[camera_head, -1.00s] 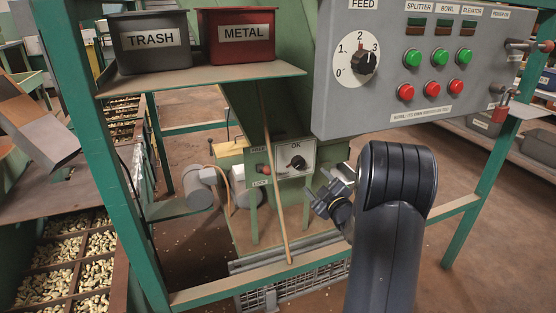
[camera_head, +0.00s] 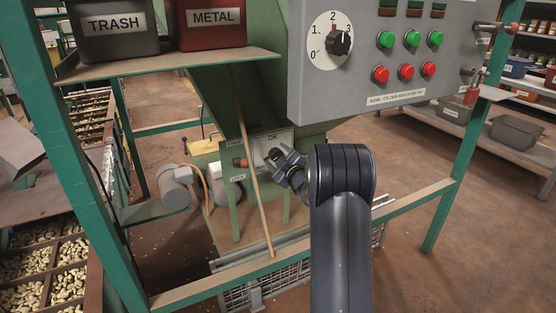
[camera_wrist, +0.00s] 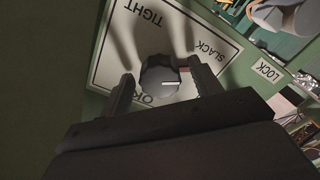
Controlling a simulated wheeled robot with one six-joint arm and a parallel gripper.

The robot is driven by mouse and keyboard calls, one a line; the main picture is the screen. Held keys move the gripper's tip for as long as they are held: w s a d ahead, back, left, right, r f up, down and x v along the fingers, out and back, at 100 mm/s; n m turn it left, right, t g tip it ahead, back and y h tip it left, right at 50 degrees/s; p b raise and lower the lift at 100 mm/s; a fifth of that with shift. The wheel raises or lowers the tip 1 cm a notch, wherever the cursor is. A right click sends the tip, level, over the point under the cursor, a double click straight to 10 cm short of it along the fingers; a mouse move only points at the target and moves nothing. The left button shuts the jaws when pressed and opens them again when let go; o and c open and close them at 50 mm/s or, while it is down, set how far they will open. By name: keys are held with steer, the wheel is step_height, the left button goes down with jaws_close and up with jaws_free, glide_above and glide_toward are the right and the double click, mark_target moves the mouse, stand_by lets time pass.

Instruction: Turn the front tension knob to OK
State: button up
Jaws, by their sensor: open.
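The tension knob (camera_wrist: 158,76) is dark and round on a pale label plate (camera_wrist: 116,60). In the wrist view its white pointer line points right, toward neither the upside-down OK at the bottom nor TIGHT at upper left; SLACK lies at upper right. My gripper (camera_wrist: 164,86) is open, with one finger on each side of the knob. I cannot tell whether the fingers touch it. In the head view my gripper (camera_head: 277,162) is at the plate (camera_head: 283,137) and hides the knob; OK shows above.
A LOCK label (camera_wrist: 267,70) is beside the plate. In the head view a red-tipped part (camera_head: 241,162) and a slanting wooden stick (camera_head: 255,190) stand just left of my gripper. The grey control panel (camera_head: 400,60) hangs above, and a green frame rail (camera_head: 300,258) crosses in front.

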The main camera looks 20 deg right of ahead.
steer(key=c, duration=1)
steer(key=shift+o, duration=0.2)
